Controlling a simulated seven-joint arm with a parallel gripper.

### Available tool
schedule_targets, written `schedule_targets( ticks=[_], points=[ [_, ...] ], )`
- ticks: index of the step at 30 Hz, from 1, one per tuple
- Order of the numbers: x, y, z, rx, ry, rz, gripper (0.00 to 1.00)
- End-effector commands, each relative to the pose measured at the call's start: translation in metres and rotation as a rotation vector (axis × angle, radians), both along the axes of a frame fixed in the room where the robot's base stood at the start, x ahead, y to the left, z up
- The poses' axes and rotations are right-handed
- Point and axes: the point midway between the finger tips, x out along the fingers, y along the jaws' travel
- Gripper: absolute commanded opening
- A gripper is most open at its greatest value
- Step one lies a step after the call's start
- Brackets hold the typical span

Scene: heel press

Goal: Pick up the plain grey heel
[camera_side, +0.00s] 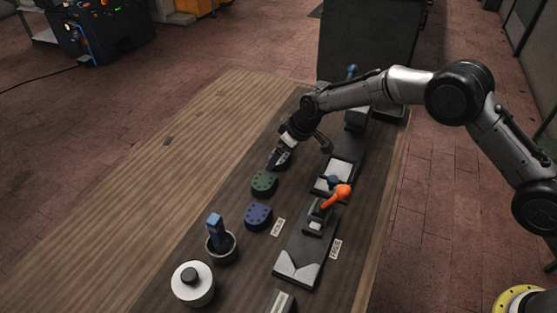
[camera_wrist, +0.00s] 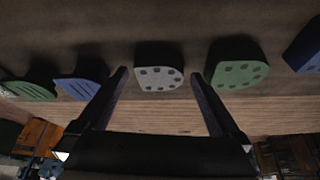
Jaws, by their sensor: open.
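The plain grey heel (camera_wrist: 160,79) shows in the wrist view, a light grey block with several dark square holes in its face. It lies in the gap between the two fingertips as seen there; neither finger visibly touches it. My gripper (camera_wrist: 158,76) is open, with one dark finger on each side of the heel. In the side view my gripper (camera_side: 276,162) is low over the dark work mat, just behind the green heel. I cannot make out the grey heel there, as my gripper covers that spot.
A green heel (camera_side: 264,182) and a blue heel (camera_side: 257,216) lie nearby on the mat. Ridged blue (camera_wrist: 78,88) and green (camera_wrist: 32,90) pieces flank the other side. A press with an orange handle (camera_side: 337,196) stands right. A cup (camera_side: 221,249) and white pot (camera_side: 192,287) stand in front.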

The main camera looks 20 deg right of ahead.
Motion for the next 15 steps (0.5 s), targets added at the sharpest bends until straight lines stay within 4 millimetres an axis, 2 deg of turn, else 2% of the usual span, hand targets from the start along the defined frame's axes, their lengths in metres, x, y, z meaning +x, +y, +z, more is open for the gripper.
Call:
schedule_targets(
  ticks=[3,10,15],
  points=[
    [0.0024,0.0021,-0.0075,0.000,0.000,0.001,1.00],
    [0.0027,0.0023,-0.0077,0.000,-0.001,0.001,1.00],
    [0.0028,0.0022,-0.0076,0.000,-0.001,0.001,0.69]
  ],
)
